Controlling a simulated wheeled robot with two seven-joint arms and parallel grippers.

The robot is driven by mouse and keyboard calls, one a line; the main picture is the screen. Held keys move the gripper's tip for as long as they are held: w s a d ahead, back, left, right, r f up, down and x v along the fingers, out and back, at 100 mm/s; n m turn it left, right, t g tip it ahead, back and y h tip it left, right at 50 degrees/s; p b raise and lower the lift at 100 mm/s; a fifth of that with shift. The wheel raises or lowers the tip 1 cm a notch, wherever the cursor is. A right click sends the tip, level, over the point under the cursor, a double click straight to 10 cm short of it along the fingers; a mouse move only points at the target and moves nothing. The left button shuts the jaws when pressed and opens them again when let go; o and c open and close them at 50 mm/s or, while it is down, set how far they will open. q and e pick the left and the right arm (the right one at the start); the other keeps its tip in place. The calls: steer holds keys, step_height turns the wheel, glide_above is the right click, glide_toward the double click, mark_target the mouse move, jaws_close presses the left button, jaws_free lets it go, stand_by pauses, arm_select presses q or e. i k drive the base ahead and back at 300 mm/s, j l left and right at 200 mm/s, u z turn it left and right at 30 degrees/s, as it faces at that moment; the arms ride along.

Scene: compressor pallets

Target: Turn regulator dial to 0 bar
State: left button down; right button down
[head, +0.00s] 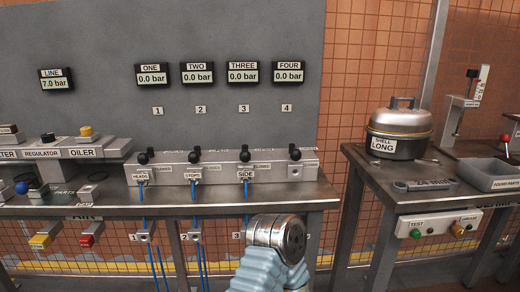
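The regulator (41,153) is at the left of the head view, on a shelf between a partly cut-off unit and the oiler (83,152). A small dark knob (47,137) sits on top of it; I see no scale marks on it. The LINE display (56,79) on the grey panel reads 7.0 bar. Displays ONE (151,75), TWO (197,73), THREE (243,72) and FOUR (288,72) read 0.0 bar. An arm link of mine with a pale blue sleeve rises at the bottom middle. Neither gripper shows.
A manifold (222,170) with several black-knobbed valves and blue hoses stands on the steel bench (300,196). A lidded pot (399,130) labelled SHELL LONG and a grey tray (490,174) are on the right bench. A gap separates the benches.

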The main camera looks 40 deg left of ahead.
mark_target(47, 138)
steer(key=u, duration=2.8)
